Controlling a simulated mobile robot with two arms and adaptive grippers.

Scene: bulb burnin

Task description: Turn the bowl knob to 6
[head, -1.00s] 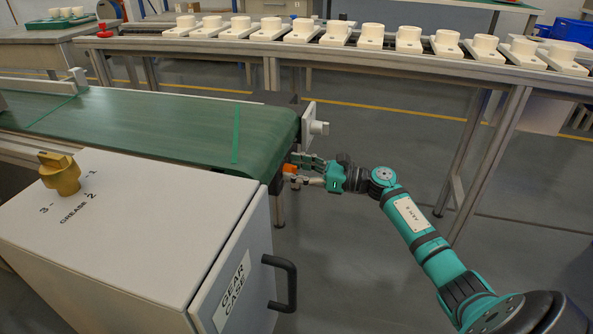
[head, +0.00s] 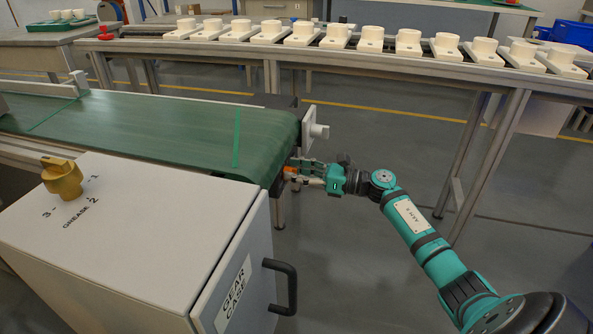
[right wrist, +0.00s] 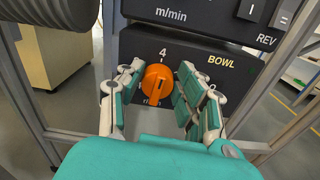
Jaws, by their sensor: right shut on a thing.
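The bowl knob (right wrist: 157,84) is an orange round knob on a dark panel (right wrist: 200,58) marked BOWL. A white 4 stands just above it, and small lettering below it is partly hidden. A dark mark shows on the knob's face; I cannot tell which number it points to. My right gripper (right wrist: 158,92) is shut on the knob, with one finger at each side. In the head view my right gripper (head: 308,172) is at the end of the green conveyor, with a bit of orange between its fingers. My left gripper is not in view.
A grey gear case (head: 140,235) with a gold grease knob (head: 62,180) and a black handle (head: 284,287) stands at the front left. The green conveyor belt (head: 150,125) lies behind it. A rack (head: 400,62) with several white sockets runs across the back.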

